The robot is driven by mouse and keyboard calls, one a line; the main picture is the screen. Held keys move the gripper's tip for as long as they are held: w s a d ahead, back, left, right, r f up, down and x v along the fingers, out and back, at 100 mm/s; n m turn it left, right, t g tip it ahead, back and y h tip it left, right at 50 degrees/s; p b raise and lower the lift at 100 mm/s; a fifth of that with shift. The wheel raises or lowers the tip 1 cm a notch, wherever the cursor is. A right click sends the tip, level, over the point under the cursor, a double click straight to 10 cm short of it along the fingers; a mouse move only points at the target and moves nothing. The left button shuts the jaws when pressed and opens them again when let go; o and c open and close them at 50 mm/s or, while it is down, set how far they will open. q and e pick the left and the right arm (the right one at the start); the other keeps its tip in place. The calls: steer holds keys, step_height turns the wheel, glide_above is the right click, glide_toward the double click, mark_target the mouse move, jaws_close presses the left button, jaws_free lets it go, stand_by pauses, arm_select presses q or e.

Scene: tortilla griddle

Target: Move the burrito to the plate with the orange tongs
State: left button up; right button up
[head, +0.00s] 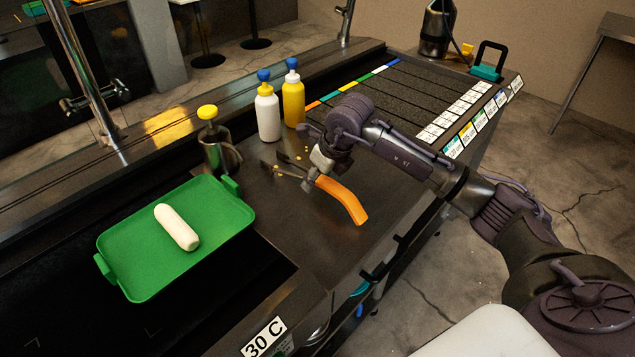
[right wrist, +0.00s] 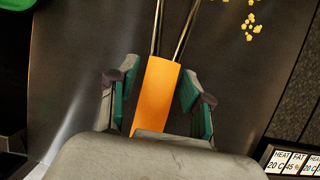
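The burrito (head: 177,227), a pale roll, lies on a green tray (head: 126,284) with handles at the left. The orange tongs (head: 345,200) lie on the dark counter to the right of the tray, their metal arms pointing left. My right gripper (head: 318,168) is over the tongs near where the orange handle meets the metal. In the right wrist view the orange handle (right wrist: 155,95) is between the two open fingers (right wrist: 153,92), with gaps on both sides. I see no separate plate. My left gripper is not in view.
A dark pitcher with a yellow knob (head: 218,150) stands behind the tray. A white bottle (head: 267,112) and a yellow bottle (head: 293,98) stand farther back. Yellow crumbs (right wrist: 250,25) lie on the counter near the tongs. The front right counter is clear.

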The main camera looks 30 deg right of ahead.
jaws_close()
steer(key=shift+r, duration=0.15)
steer(key=shift+r, duration=0.2)
step_height(320, 180, up, 4)
steer(key=shift+d+f+b, duration=0.15)
steer(key=shift+b, duration=0.45)
steer(key=s+d+r+b, duration=0.2)
steer(key=s+d+r, duration=0.3)
steer(key=d, duration=0.5)
steer(key=shift+v, duration=0.85)
steer(key=shift+w+a, duration=0.1)
steer(key=shift+w, duration=0.05)
